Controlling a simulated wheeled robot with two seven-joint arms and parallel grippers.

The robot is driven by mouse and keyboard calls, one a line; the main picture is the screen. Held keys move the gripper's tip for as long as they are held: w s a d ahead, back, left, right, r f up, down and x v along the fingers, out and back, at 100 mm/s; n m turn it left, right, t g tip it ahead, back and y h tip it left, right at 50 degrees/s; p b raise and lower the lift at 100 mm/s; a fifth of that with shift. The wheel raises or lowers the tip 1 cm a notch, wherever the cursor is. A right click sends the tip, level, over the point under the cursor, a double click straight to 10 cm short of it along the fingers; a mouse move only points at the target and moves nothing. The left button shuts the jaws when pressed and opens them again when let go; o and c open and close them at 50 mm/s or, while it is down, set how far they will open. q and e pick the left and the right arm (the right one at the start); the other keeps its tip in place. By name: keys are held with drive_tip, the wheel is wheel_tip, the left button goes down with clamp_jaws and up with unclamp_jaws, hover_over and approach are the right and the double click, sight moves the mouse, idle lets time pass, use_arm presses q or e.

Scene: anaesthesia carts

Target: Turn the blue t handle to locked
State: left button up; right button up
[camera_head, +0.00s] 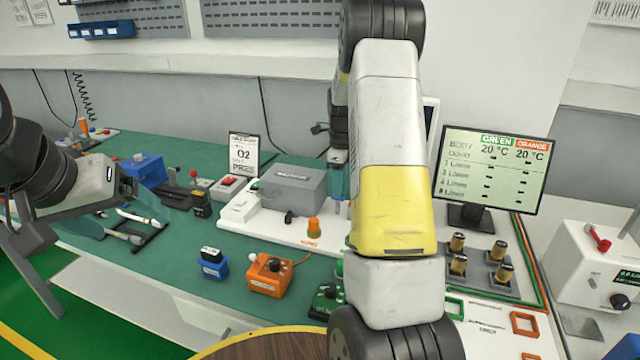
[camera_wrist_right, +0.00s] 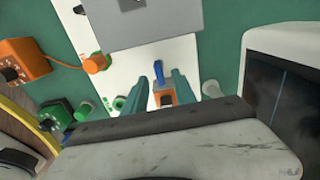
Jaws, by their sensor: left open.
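The blue T handle (camera_wrist_right: 158,71) shows in the right wrist view on an orange-sided block (camera_wrist_right: 161,97) on the white panel (camera_wrist_right: 125,75). My right gripper (camera_wrist_right: 161,82) is over it, its two teal fingers apart, one on each side of the handle; I cannot tell whether they touch it. In the head view my right arm hides the handle, and only part of the right gripper (camera_head: 339,184) shows behind the arm. My left gripper (camera_head: 118,218) is open at the left of the green bench, near a tray of tools.
A grey box (camera_head: 293,187) and an orange knob (camera_head: 314,229) are on the white panel. An orange box (camera_head: 270,277) and a small blue box (camera_head: 213,266) stand in front. A monitor (camera_head: 493,172) stands right of my right arm.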

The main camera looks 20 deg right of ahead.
drive_tip(key=shift+f, duration=1)
clamp_jaws()
drive_tip(key=shift+n, duration=0.4)
drive_tip(key=n, duration=0.3)
drive_tip(key=shift+n, duration=0.4)
drive_tip(key=n, duration=0.4)
drive_tip(key=shift+w+d+n, duration=0.1)
drive_tip(key=shift+w+n, duration=0.05)
drive_tip(key=shift+n, duration=0.15)
drive_tip(key=n, duration=0.4)
drive_tip(key=shift+w, duration=0.1)
drive_tip(key=n, duration=0.4)
drive_tip(key=shift+r+n, duration=0.1)
drive_tip(key=shift+n, duration=0.2)
